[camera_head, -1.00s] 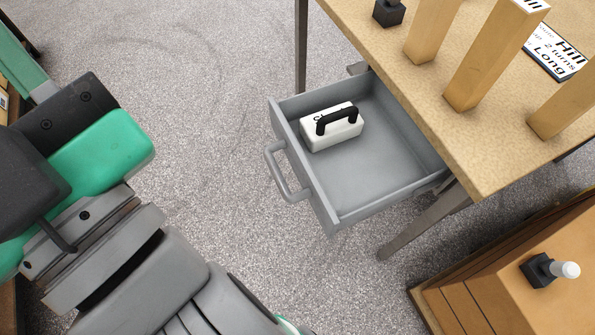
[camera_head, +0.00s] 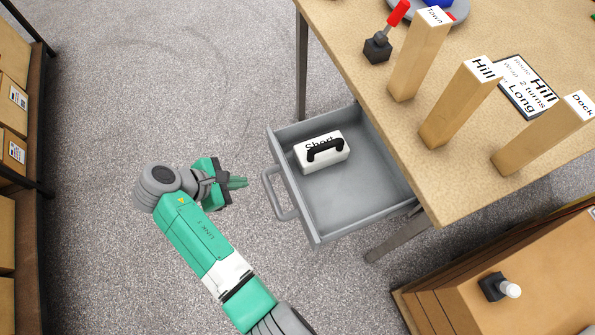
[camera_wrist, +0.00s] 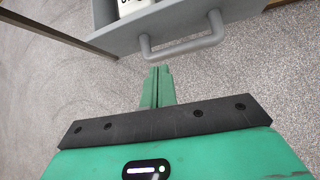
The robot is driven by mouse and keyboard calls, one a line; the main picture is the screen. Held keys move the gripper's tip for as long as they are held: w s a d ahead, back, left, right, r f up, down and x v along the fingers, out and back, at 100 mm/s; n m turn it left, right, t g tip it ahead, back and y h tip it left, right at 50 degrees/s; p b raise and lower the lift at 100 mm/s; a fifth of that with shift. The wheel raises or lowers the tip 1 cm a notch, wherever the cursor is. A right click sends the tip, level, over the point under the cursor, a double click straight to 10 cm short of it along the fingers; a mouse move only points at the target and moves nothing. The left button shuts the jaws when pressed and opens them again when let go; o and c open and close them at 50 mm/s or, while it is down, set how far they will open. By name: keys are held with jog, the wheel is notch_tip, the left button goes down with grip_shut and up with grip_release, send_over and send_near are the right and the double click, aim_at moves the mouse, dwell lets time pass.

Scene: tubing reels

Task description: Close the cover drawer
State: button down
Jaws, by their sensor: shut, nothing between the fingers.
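The grey cover drawer (camera_head: 355,205) is pulled out from under the wooden table. A white block with a black handle, marked "Short" (camera_head: 322,158), lies inside it. The drawer's grey bar handle (camera_head: 272,192) faces left, toward my arm. My green gripper (camera_head: 243,183) is shut and empty, just left of the handle with a small gap. In the wrist view the closed fingers (camera_wrist: 158,85) point at the drawer handle (camera_wrist: 185,47) and appear apart from it. The drawer front (camera_wrist: 170,22) shows beyond the handle.
The wooden table (camera_head: 400,160) carries several upright wooden posts, a sign (camera_head: 525,88) and a red-handled lever (camera_head: 385,35). A wooden cabinet (camera_head: 470,280) with a knob stands at lower right. Shelving with boxes (camera_head: 15,110) lines the left. Open floor lies left of the drawer.

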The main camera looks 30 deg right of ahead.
jog(key=s+d+n+g, duration=0.1)
jog(key=s+g, duration=0.1)
jog(key=b, duration=0.4)
send_near(289, 189)
jog(key=shift+t+h, duration=0.3)
jog(key=x, duration=0.5)
jog(key=shift+s+a+f, duration=0.1)
jog(key=shift+a+f, duration=0.05)
jog(key=shift+f, duration=0.25)
jog(key=shift+d+f, duration=0.2)
jog(key=shift+d, duration=0.1)
